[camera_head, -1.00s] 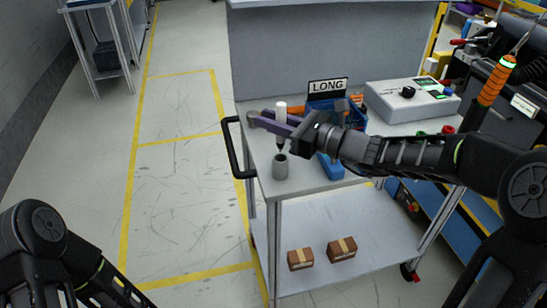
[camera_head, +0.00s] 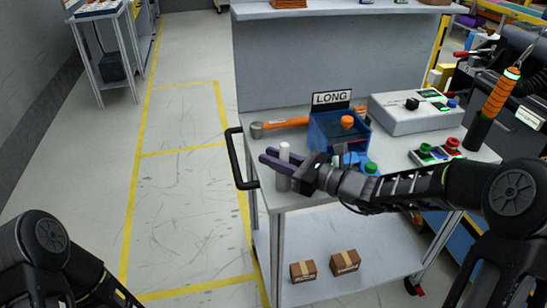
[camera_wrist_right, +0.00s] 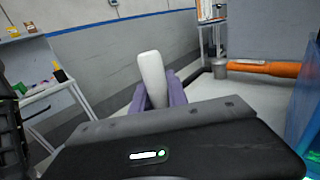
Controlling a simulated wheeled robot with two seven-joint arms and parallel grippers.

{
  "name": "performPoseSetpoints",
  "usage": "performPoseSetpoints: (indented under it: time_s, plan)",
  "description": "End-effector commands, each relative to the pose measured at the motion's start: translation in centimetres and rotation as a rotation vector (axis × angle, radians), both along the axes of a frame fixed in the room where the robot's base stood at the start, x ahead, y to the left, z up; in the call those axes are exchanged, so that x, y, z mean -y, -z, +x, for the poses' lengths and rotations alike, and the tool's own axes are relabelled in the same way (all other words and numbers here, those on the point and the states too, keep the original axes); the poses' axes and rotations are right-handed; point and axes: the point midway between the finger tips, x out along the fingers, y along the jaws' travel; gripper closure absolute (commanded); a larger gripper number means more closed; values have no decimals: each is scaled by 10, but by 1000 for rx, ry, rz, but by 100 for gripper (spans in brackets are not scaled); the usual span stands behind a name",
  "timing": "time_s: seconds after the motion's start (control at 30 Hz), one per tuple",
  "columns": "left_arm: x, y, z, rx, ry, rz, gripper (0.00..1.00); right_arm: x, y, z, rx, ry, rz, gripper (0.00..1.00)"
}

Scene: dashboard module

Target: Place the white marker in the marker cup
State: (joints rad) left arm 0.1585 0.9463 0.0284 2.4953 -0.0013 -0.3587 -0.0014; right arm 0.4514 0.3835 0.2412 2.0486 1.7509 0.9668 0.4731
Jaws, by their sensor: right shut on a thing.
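The white marker (camera_head: 284,152) is upright between the purple fingers of my right gripper (camera_head: 282,163), at the front left of the cart top. My right gripper is shut on it. The grey marker cup (camera_head: 283,184) is directly below the fingers, partly covered by them. The marker's lower part is hidden by the fingers and cup, so I cannot tell how deep it sits in the cup. The right wrist view shows the marker's white upper end (camera_wrist_right: 152,75) between the fingers (camera_wrist_right: 172,93). My left gripper is out of view; only its arm shows at lower left.
A blue bin (camera_head: 325,136) with a LONG sign (camera_head: 331,98) stands right behind the gripper. An orange-handled hammer (camera_head: 283,123) lies behind it. A grey control box (camera_head: 415,112) is at back right. The cart handle (camera_head: 236,160) is on the left.

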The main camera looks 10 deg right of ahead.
Motion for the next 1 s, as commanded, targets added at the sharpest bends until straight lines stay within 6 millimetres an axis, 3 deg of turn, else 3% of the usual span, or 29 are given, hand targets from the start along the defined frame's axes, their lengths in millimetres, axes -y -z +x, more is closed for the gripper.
performPoseSetpoints:
  time_s: [0.2, 0.23, 0.47, 0.77, 1.0]
  plan:
    - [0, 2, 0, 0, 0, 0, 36, 0, 2, 0, 0, 0, 0, 100]
    - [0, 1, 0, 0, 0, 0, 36, 0, 1, 0, 0, 0, 0, 78]
    - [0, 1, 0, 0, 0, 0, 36, 0, 0, 0, 0, 0, 0, 60]
    - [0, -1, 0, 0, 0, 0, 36, 0, -2, 0, 0, 0, 0, 59]
    - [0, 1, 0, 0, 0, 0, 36, 18, 0, -14, 1, 3, -2, 59]
